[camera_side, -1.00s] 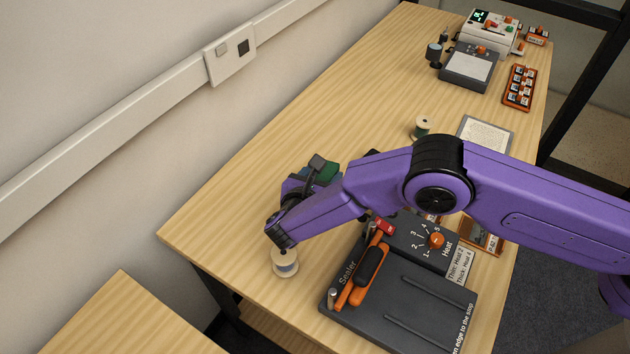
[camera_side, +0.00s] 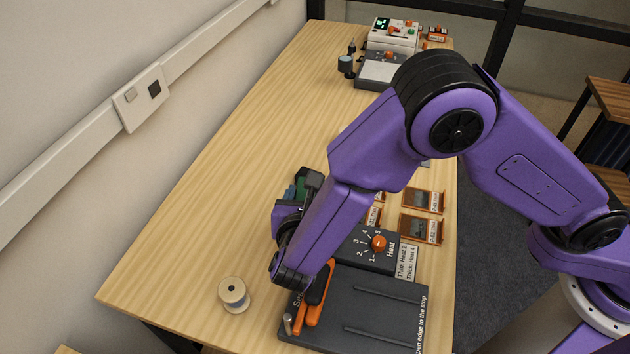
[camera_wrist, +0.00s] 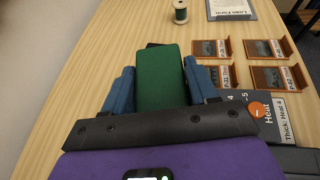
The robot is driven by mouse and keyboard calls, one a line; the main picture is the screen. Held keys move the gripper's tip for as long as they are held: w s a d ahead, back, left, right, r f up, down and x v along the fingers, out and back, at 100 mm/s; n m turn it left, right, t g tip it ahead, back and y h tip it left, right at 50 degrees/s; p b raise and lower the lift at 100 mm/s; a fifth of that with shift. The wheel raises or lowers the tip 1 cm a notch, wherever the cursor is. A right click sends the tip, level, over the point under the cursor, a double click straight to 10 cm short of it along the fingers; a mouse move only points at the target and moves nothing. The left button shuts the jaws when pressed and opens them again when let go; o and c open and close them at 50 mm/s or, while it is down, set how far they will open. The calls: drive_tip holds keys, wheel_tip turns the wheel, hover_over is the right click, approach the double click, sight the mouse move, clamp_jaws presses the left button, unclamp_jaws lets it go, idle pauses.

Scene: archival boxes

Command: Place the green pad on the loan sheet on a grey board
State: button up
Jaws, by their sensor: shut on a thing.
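The green pad (camera_wrist: 160,78) is held between the two blue fingers of my gripper (camera_wrist: 160,66) in the wrist view. In the side view the pad (camera_side: 301,188) shows in part beside my gripper (camera_side: 292,205), left of my forearm. The gripper is shut on the pad, above the wooden table. The loan sheet (camera_wrist: 231,5), headed "Loan Form", lies on its grey board (camera_wrist: 252,12) at the top of the wrist view, ahead and right of the pad and apart from it. In the side view my arm hides most of the board.
A spool of green thread (camera_wrist: 180,12) stands left of the board. Several orange-framed cards (camera_wrist: 209,48) lie right of the pad. The dark sealer (camera_side: 365,310) and a pale spool (camera_side: 234,294) are at the near end. The table's left side (camera_side: 230,150) is clear.

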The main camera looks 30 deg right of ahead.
drive_tip(key=w+d+m+g+h, duration=0.1)
drive_tip(key=w+d, duration=0.1)
drive_tip(key=d, duration=1.7)
drive_tip(key=w+d+m+g+h, duration=0.1)
drive_tip(key=w+d, duration=0.1)
drive_tip(key=d, duration=1.8)
drive_tip(key=w+f, duration=0.3)
drive_tip(key=w, duration=0.1)
drive_tip(key=w+d+f, duration=0.1)
drive_tip(key=w+f, duration=0.1)
drive_tip(key=w, duration=0.3)
drive_tip(key=w+f, duration=0.3)
drive_tip(key=w, duration=0.1)
drive_tip(key=shift+w+d+f, duration=0.2)
drive_tip(key=shift+d+f, duration=0.05)
drive_tip(key=shift+f, duration=0.1)
drive_tip(key=shift+w+f, duration=0.2)
drive_tip(key=shift+f, duration=1.6)
drive_tip(key=shift+f, duration=0.1)
drive_tip(key=o, duration=1)
drive_tip(key=shift+o, duration=0.2)
